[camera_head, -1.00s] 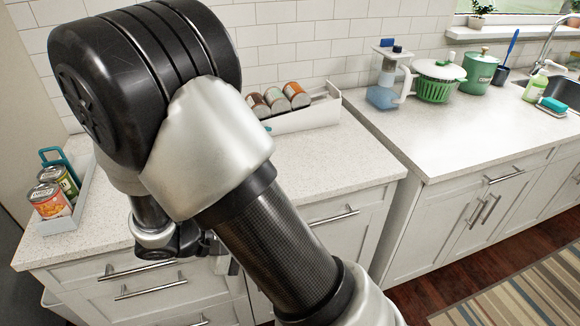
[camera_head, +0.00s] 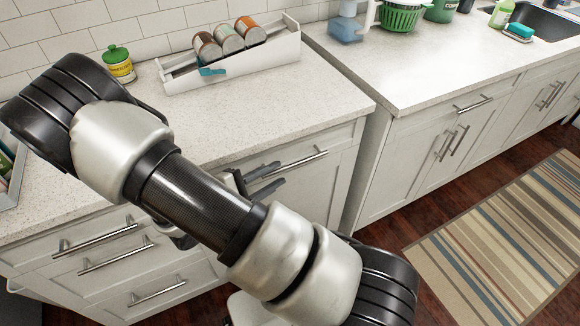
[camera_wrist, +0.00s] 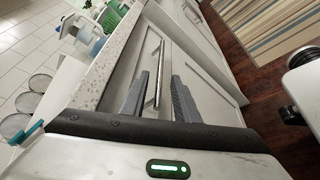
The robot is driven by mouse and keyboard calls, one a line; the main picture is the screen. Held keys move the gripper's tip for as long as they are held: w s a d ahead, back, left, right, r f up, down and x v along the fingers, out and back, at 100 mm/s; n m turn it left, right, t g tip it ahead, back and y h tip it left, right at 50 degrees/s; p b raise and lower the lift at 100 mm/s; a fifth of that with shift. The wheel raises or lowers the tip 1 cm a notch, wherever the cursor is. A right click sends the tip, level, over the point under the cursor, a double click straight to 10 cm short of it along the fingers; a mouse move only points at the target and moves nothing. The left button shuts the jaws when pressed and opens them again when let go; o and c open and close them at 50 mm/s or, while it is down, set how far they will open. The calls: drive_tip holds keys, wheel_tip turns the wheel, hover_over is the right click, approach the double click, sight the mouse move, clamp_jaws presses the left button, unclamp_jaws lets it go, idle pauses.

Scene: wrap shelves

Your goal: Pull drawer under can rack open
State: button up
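The can rack (camera_head: 235,70) is a white tray on the counter with several cans lying in it; it shows at the left in the wrist view. Below it is a white drawer (camera_head: 338,146) with a metal bar handle (camera_head: 309,159). The drawer looks closed. My gripper (camera_head: 282,173) is at the left part of this handle, its fingers apart. In the wrist view, my gripper (camera_wrist: 160,90) has the handle (camera_wrist: 155,72) showing between its two grey fingers, with space on both sides. Whether the fingers reach around the bar is unclear.
The counter edge (camera_head: 345,117) runs just above the drawer. More drawers with bar handles (camera_head: 118,258) are at the lower left. A green-lidded jar (camera_head: 119,66) stands left of the rack. A striped rug (camera_head: 500,240) lies on open floor at right.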

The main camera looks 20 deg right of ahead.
sight(287, 168)
drive_tip(key=x, duration=0.6)
drive_tip(key=shift+w+d+f, duration=0.1)
drive_tip(key=shift+w+d, duration=0.05)
drive_tip(key=shift+d, duration=0.15)
clamp_jaws()
